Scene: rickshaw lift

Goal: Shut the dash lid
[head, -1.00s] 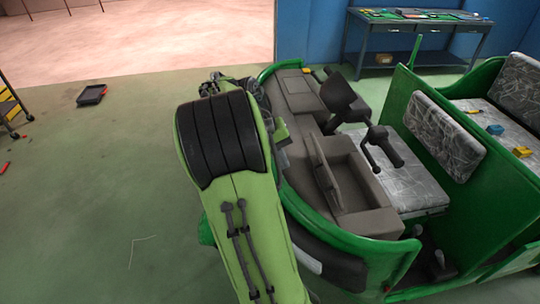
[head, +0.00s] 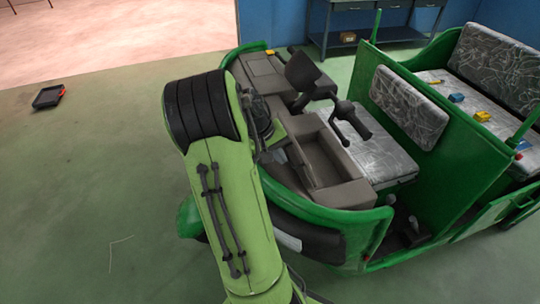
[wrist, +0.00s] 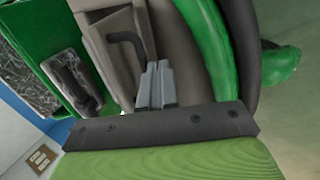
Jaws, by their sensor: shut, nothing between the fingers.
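The dash lid (head: 301,166) stands open on the left side of the open dash compartment (head: 325,160) in the head view. It is a thin grey-brown panel, partly hidden by the end of my arm. The compartment lies in the grey-brown dash of a green rickshaw, in front of the handlebar. My gripper is beside the lid, on its left, but its fingers are hard to make out in the head view. In the wrist view my gripper (wrist: 156,84) is shut and empty, with the brown dash beyond it. I cannot tell whether the fingers touch the lid.
The black handlebar (head: 345,120) stands close behind the compartment. A patterned seat (head: 375,160) is to its right. The rickshaw's green front rim (head: 310,207) curves around the dash. A workbench (head: 375,22) is at the back. Open green floor (head: 90,180) lies on the left.

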